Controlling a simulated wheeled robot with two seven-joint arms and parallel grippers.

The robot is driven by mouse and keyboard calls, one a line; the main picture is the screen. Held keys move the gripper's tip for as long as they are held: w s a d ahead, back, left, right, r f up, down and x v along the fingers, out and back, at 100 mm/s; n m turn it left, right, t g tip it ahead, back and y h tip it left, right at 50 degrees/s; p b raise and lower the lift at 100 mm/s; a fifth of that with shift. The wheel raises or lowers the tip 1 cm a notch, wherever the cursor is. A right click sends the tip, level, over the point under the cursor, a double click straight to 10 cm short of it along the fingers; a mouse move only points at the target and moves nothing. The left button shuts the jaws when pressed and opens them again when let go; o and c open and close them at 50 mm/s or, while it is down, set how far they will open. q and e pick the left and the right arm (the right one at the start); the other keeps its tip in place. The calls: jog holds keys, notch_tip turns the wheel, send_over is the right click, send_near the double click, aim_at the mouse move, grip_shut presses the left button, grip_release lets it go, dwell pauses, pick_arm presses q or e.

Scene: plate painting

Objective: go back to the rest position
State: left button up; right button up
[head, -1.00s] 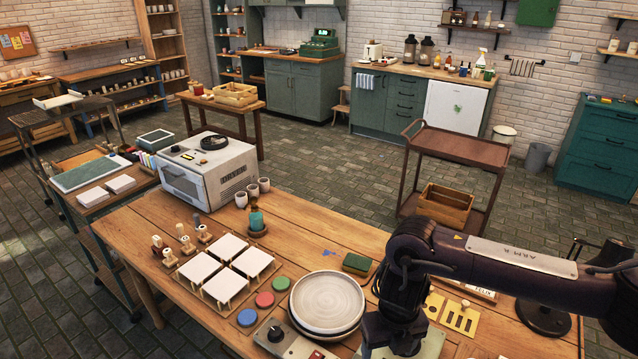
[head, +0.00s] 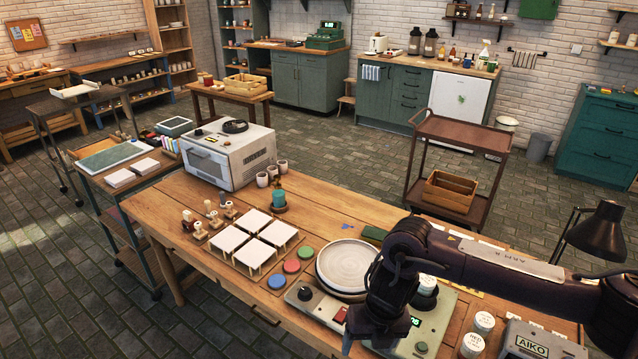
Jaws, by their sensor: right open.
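My right arm comes in from the right edge in the head view and reaches over the front right of the wooden work table (head: 330,213). Its wrist and right gripper (head: 372,338) hang over the grey control unit (head: 440,325) at the bottom; the fingertips are mostly hidden. The round pale plate (head: 345,262) sits just left of the wrist, partly covered by it. Several white square tiles (head: 272,224) lie on small stands to the left. Red, green and blue paint discs (head: 291,266) lie between the tiles and the plate. My left gripper does not show.
A white oven-like machine (head: 228,155) stands at the table's back left, with small cups (head: 271,173) beside it. A black lamp (head: 598,232) and labelled jars (head: 484,323) stand at the right. A brown trolley (head: 462,135) is behind the table. Bare wood is free in the table's middle.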

jog(key=w+a+f+m+t+y+b, duration=0.1)
jog(key=w+a+f+m+y, duration=0.15)
jog(key=a+f+m, duration=0.3)
jog(key=w+a+f+m+y+b, duration=0.1)
jog(key=w+a+f+m+y, duration=0.1)
jog(key=a+f+m+y, duration=0.3)
notch_tip(320, 180, down, 11)
jog(key=m+t+b, duration=0.2)
jog(key=m+t, duration=0.1)
jog(key=m, duration=0.3)
jog(key=s+d+f+m+h, duration=0.2)
jog(key=s+d+f+m, duration=0.25)
jog(key=f, duration=0.25)
jog(key=s+d+f+m+h, duration=0.1)
jog(key=s+d+f+m, duration=0.3)
jog(key=f, duration=0.4)
jog(key=s+d+f+m+g+h, duration=0.1)
jog(key=s+d+f, duration=0.4)
jog(key=s, duration=0.5)
jog(key=s+d+f+m+g+h+b, duration=0.1)
jog(key=s+d+f+m+h, duration=0.2)
jog(key=s, duration=0.8)
jog(key=s+d+f+m+g+h+b, duration=0.1)
jog(key=s+d+f+m, duration=0.4)
jog(key=s, duration=0.6)
notch_tip(320, 180, down, 4)
jog(key=shift+s+d+r+m+h, duration=0.25)
jog(key=shift+d+h, duration=0.2)
jog(key=shift+d, duration=0.75)
jog(key=shift+w, duration=0.1)
